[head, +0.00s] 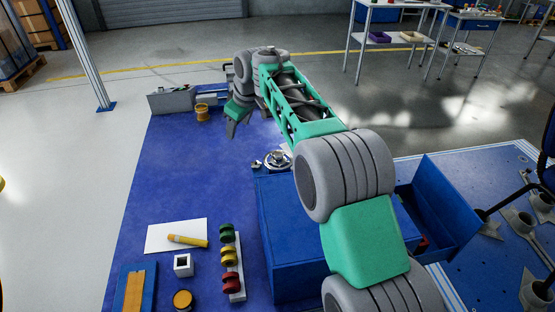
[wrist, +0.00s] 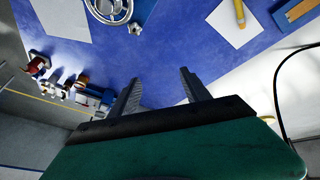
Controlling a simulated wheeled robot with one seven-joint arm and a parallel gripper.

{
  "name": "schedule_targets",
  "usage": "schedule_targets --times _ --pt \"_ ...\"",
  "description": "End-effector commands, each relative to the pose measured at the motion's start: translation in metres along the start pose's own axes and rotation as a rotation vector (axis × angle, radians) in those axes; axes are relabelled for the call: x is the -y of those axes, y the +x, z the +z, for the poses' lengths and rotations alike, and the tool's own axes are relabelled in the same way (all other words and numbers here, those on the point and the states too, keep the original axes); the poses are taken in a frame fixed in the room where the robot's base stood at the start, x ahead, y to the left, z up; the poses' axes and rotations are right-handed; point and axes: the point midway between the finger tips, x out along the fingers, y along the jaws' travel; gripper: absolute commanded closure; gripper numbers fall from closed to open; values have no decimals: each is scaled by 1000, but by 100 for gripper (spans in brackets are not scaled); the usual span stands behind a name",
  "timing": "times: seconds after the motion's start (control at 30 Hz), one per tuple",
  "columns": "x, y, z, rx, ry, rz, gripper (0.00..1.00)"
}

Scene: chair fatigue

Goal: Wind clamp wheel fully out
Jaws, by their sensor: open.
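My gripper (head: 238,124) is above the far part of the bench, left of and beyond the wheel in the head view. Its two fingers (wrist: 160,80) are spread apart with nothing between them. The gripper is apart from the wheel. What clamp body the wheel belongs to is hard to make out.
A grey block-like device (head: 172,99) and an orange cup (head: 202,112) stand at the far edge. A blue box (head: 290,240) stands under my arm. A rack of coloured rings (head: 237,285), paper with a yellow marker (head: 188,240) and a wooden-topped tray (head: 135,290) lie nearer. The bench's left middle is clear.

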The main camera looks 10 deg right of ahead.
Motion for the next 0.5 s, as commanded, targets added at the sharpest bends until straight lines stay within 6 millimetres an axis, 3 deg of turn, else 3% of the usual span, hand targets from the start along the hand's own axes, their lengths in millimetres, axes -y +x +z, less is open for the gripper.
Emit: schedule_targets --times 0.13,0.23,0.33,0.5 --pt "-20 44 74 137 428 92 45" --pt "-44 47 107 164 732 212 45" --pt "-60 43 114 133 948 291 45" --pt "-60 48 112 110 1067 300 45"
